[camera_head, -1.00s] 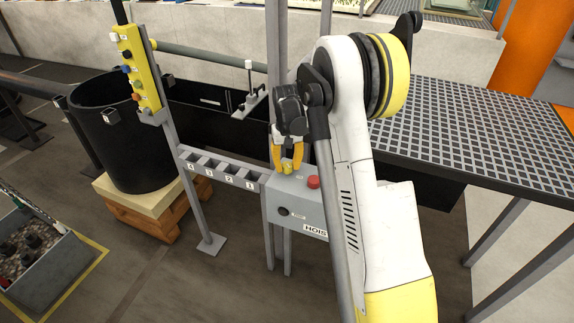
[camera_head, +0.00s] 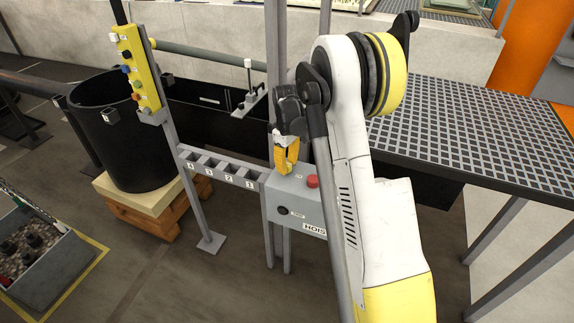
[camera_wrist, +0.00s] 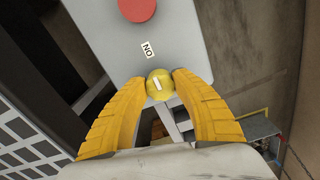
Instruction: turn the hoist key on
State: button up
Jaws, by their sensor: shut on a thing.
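The grey hoist box (camera_head: 299,209) stands on a post in the middle of the head view, with part of its "HOIS" label showing. In the wrist view, the yellow round hoist key (camera_wrist: 159,84) sits at the box's edge, with a small pale bar mark on its face. The "ON" label (camera_wrist: 148,49) lies above it on the box (camera_wrist: 185,40). My gripper (camera_wrist: 160,85) has its two yellow fingers on either side of the key, shut on it. In the head view my gripper (camera_head: 287,171) points down onto the box top and hides the key.
A red button (camera_head: 312,181) is close beside my gripper on the box. A row of numbered slots (camera_head: 215,170) runs left of the box. A yellow pendant (camera_head: 139,68) hangs on a post. A grating platform (camera_head: 480,135) lies to the right.

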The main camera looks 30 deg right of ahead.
aim_at(287, 164)
dwell(0.4)
jog(key=o, duration=1.2)
notch_tip(287, 164, up, 12)
